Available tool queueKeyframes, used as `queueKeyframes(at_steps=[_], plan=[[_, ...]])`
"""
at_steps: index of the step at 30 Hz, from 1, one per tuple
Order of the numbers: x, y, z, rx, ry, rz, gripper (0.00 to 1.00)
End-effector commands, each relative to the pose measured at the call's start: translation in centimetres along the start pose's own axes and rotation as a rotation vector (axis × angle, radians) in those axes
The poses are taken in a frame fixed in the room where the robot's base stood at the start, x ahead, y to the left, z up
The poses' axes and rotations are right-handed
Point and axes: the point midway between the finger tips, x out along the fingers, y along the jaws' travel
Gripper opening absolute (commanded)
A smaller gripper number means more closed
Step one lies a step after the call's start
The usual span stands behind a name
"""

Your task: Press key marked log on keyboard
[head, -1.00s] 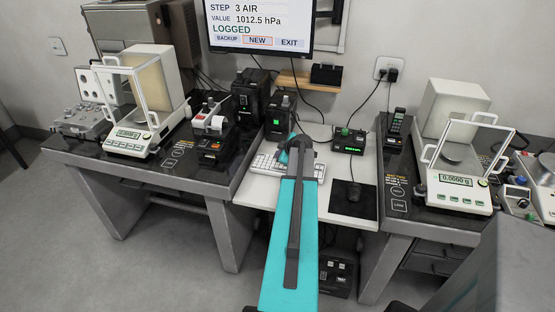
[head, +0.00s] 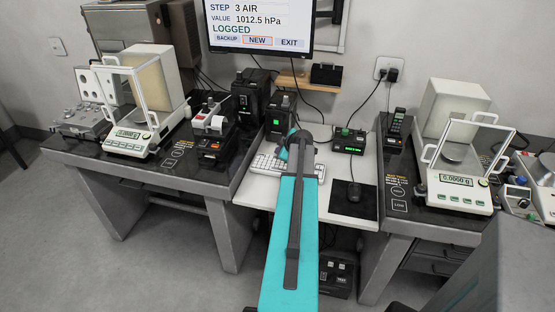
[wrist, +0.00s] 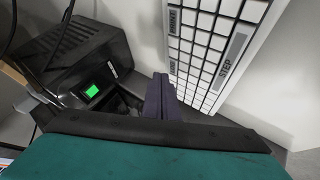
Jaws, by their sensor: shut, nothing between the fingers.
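The white keyboard (head: 266,164) lies on the white desk, partly hidden behind my arm in the head view. In the wrist view the keyboard (wrist: 204,45) fills the upper right, with a grey key marked STEP (wrist: 230,57) on its right side. Smaller grey labelled keys run along its left edge; one, perhaps the log key (wrist: 172,69), is too small to read surely. My gripper (wrist: 159,82) is shut and empty, its dark fingers just beside the keyboard's left edge in the picture. Contact with a key cannot be seen.
The monitor (head: 258,25) reads STEP 3 AIR, 1012.5 hPa, LOGGED. A black device with a green screen (wrist: 92,91) stands close left of my fingers. Balances (head: 128,138) stand on the side tables.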

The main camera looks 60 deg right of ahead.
Motion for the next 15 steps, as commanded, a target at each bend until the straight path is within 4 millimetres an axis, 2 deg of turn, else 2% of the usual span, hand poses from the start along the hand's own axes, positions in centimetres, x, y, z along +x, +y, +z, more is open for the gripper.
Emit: queueKeyframes(at_steps=[15], plan=[[-2.3, 1.7, -1.7, -0.001, 0.000, 0.001, 0.00]])
